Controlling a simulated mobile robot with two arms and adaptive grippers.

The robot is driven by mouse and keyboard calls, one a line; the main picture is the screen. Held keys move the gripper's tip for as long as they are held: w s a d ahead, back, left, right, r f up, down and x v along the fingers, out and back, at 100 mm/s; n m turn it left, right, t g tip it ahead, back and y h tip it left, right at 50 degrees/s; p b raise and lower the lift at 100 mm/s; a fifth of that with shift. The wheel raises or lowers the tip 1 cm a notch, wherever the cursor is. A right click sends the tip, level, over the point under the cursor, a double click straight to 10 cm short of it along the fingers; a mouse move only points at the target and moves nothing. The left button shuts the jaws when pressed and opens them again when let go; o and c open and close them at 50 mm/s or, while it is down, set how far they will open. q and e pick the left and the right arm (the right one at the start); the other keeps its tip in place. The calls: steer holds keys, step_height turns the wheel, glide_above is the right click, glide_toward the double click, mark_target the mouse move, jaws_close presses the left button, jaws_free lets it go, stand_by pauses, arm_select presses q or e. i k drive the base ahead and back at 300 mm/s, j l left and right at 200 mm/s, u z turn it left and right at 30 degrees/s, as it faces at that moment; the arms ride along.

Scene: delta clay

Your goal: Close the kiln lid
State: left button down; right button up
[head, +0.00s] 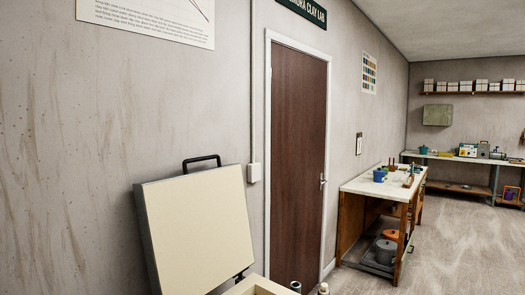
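The kiln lid (200,232) stands open, raised and leaning back near the wall at the lower left. It is a thick cream slab with a grey side edge. A black handle (202,160) sticks up from its top edge. Only a corner of the kiln body's pale rim (258,287) shows at the bottom edge, below the lid. The rest of the kiln is cut off by the frame. Neither of my grippers is in view.
Two small round-topped items (323,289) show at the bottom edge, right of the kiln rim. A brown door (298,165) is behind. A workbench (372,187) with pots stands to the right. The floor (455,250) right of it is clear.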

mark_target(195, 228)
steer(key=i+l+z, duration=0.35)
steer(key=z, duration=0.15)
steer(key=i+l+z, duration=0.65)
steer(key=i+z, duration=0.3)
steer(key=i+u, duration=0.2)
steer(key=i, duration=0.3)
steer(key=i+l+u, duration=0.2)
steer(key=i, duration=0.3)
steer(key=i+u, duration=0.2)
steer(key=i, duration=0.3)
steer(key=i+j+u, duration=0.1)
steer(key=u, duration=0.3)
steer(key=i+u, duration=0.4)
steer(key=i+l+u, duration=0.1)
steer(key=u, duration=0.3)
steer(key=i+l+u, duration=0.1)
steer(key=i+u, duration=0.15)
steer(key=u, duration=0.15)
steer(key=i+l+u, duration=0.15)
steer(key=u, duration=0.3)
